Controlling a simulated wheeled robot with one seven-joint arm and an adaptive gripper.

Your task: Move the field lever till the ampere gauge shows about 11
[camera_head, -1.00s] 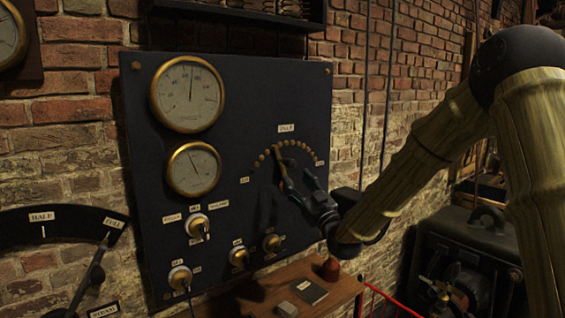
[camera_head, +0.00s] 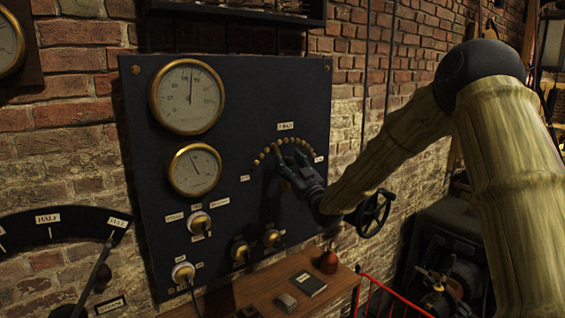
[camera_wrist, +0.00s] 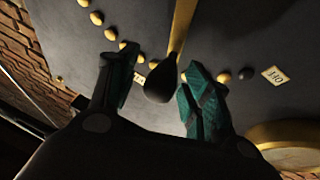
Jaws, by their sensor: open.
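The field lever is a brass arm with a dark rounded knob (camera_wrist: 162,84), pivoted among an arc of brass studs on the dark panel (camera_head: 240,100). In the wrist view the knob lies between the two green-faced fingers of my gripper (camera_wrist: 160,78), with a gap visible on the right side. In the head view my gripper (camera_head: 292,163) is open at the arc and hides most of the lever. The large upper gauge (camera_head: 187,96) has its needle nearly upright. The smaller lower gauge (camera_head: 195,169) has its needle leaning up and left. I cannot read which shows amperes.
Several brass-and-white knobs (camera_head: 199,222) sit low on the panel. A handwheel (camera_head: 370,213) is right of the panel. A half/full lever dial (camera_head: 80,215) stands at left.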

